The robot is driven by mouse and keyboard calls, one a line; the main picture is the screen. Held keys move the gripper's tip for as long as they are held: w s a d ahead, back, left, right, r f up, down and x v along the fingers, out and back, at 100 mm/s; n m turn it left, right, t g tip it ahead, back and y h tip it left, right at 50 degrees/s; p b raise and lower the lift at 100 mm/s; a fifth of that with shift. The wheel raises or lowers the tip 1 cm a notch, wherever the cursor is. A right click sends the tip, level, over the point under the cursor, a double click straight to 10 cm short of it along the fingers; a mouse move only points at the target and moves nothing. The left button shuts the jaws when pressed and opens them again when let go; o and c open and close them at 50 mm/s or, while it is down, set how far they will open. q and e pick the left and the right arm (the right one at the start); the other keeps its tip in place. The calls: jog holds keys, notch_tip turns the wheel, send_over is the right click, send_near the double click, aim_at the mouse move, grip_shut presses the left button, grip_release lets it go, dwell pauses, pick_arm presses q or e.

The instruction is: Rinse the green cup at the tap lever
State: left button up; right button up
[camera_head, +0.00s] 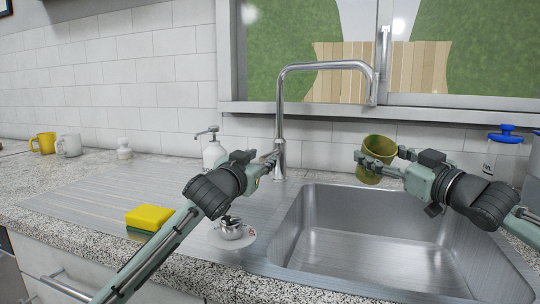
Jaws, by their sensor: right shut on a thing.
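The green cup (379,146) is held above the back edge of the sink, tilted a little, its open mouth facing up. My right gripper (382,162) is shut on it, with fingers at its side. The chrome tap (279,100) rises behind the sink, its spout bending right and ending just left of the cup and above it. My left gripper (263,166) is at the tap's base, where the tap lever is; its fingers hide the lever, and I cannot tell if they touch it or how far they are open. No water shows at the spout.
The steel sink (350,262) is empty. A soap bottle (213,152) stands behind my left gripper. A blue-lidded jar (502,160) stands right, behind my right arm.

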aim_at(270, 154)
pick_arm(q)
jog(key=x, duration=0.7)
jog(key=shift+w+d+f, duration=0.1)
jog(key=shift+w+f, duration=0.15)
jog(key=shift+f, duration=0.1)
grip_shut()
